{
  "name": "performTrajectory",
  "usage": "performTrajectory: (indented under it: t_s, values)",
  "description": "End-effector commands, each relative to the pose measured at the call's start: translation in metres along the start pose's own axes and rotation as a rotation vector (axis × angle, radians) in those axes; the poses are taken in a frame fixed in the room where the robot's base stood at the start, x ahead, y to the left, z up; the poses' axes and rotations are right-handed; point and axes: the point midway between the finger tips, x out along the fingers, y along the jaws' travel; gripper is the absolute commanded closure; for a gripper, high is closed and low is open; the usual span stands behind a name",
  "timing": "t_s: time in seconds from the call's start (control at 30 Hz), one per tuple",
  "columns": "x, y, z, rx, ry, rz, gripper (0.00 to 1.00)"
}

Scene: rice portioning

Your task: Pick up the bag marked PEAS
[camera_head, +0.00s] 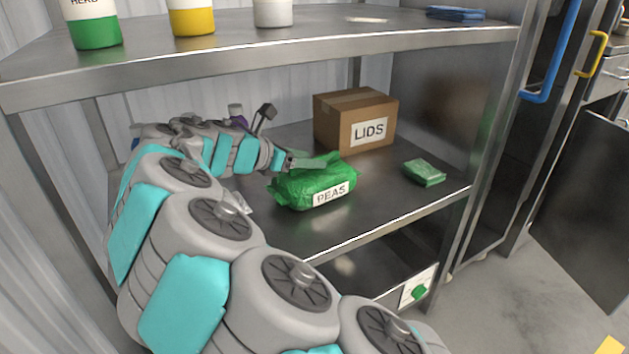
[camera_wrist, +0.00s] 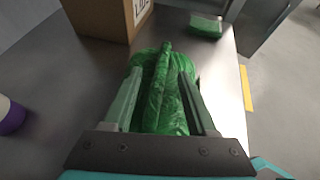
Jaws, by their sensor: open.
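The green bag marked PEAS (camera_head: 308,190) lies on the middle metal shelf, its white label facing the front edge. My gripper (camera_head: 322,160) reaches in from the left at the bag's upper part. In the wrist view, the gripper (camera_wrist: 160,85) is open, with one finger on each side of the green bag (camera_wrist: 162,105). The bag's raised ridge runs between the fingers. I cannot tell whether either finger touches the bag.
A cardboard box marked LIDS (camera_head: 340,118) stands behind the bag. A small green packet (camera_head: 424,172) lies to the right. The upper shelf (camera_head: 300,50) overhangs the arm and holds several containers. Bare shelf surface lies right of the bag.

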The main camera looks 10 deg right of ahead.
Motion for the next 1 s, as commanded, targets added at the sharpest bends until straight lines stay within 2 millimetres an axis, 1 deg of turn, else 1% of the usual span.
performTrajectory:
  t_s: [0.2, 0.7, 1.0]
  values:
    - [0.0005, 0.0004, 0.0002, 0.000, 0.000, 0.002, 0.44]
    - [0.0002, 0.0003, 0.0001, 0.000, 0.000, 0.001, 1.00]
    - [0.0001, 0.0004, 0.0001, 0.000, 0.000, 0.002, 1.00]
